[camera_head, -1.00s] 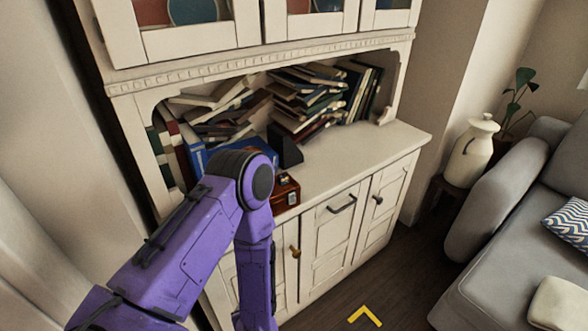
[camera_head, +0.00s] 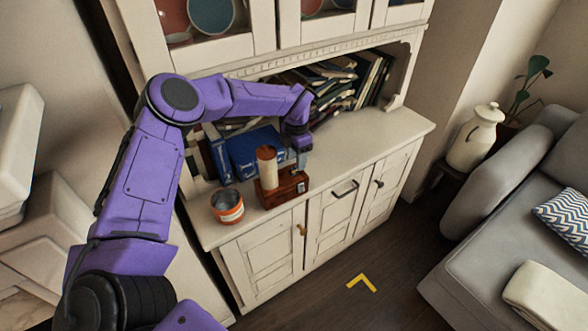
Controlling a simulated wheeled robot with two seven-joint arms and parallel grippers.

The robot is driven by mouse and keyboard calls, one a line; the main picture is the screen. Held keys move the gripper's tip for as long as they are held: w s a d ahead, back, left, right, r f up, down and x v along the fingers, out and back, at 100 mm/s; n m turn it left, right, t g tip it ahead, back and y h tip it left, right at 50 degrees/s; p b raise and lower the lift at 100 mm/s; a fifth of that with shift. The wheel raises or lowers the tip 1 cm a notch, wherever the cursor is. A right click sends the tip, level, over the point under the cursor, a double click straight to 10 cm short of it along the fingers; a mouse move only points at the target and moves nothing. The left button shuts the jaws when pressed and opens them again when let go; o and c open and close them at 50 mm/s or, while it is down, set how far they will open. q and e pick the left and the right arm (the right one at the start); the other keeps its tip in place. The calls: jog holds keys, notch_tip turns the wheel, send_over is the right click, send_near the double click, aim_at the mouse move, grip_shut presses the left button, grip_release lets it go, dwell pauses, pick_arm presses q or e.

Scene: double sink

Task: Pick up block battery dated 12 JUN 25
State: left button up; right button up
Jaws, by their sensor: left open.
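I cannot make out a block battery or any date at this size. My left gripper (camera_head: 300,160) is open and points down over the right part of a reddish-brown wooden box (camera_head: 285,190) on the cabinet counter. Its fingertips are small, and I cannot tell whether they touch anything there. A tan cylinder with a brown top (camera_head: 268,170) stands at the box's left side. The gripper and forearm hide part of the shelf behind. My right gripper is not in view.
An orange and white can (camera_head: 228,207) stands on the counter left of the box. Blue books (camera_head: 255,148) and piled books (camera_head: 330,82) fill the niche behind. The counter (camera_head: 370,130) to the right is clear. The upper cabinet (camera_head: 300,42) overhangs the niche.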

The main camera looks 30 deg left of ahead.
aim_at(294, 168)
pick_arm(q)
jog(key=f, duration=0.1)
jog(key=f+p, duration=0.2)
jog(key=f, duration=0.1)
jog(key=shift+s+a, duration=0.1)
jog(key=shift+a, duration=0.2)
jog(key=shift+f, duration=0.2)
jog(key=shift+s+d, duration=0.1)
jog(key=shift+s, duration=0.1)
grip_shut()
jog(key=shift+f, duration=0.1)
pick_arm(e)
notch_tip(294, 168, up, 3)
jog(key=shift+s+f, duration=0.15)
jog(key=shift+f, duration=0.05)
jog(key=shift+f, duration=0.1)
